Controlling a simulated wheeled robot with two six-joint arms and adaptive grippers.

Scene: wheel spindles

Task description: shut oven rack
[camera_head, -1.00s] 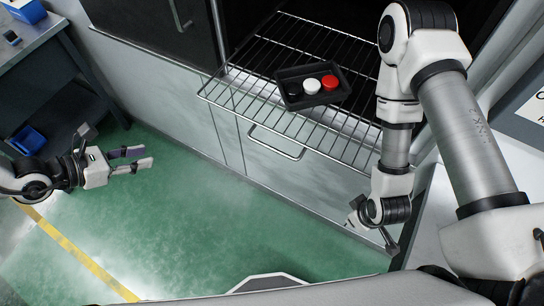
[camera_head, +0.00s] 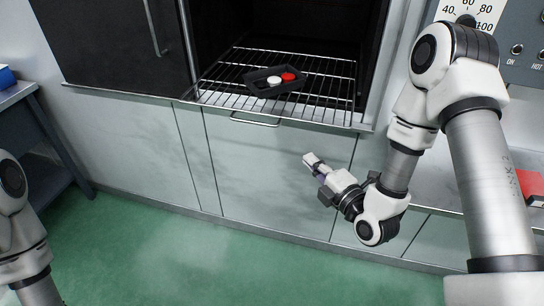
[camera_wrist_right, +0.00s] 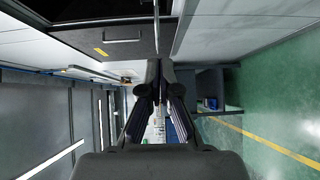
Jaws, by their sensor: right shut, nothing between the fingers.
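The wire oven rack (camera_head: 325,90) lies in the open dark oven (camera_head: 310,40) in the head view. My left gripper is out of view.
A drawer handle (camera_head: 255,122) sits just below the rack. A dark door (camera_head: 105,40) with a vertical handle is left of the opening. A control panel (camera_head: 510,40) and a red object (camera_head: 532,186) are at the right. Green floor (camera_head: 190,255) is clear in front.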

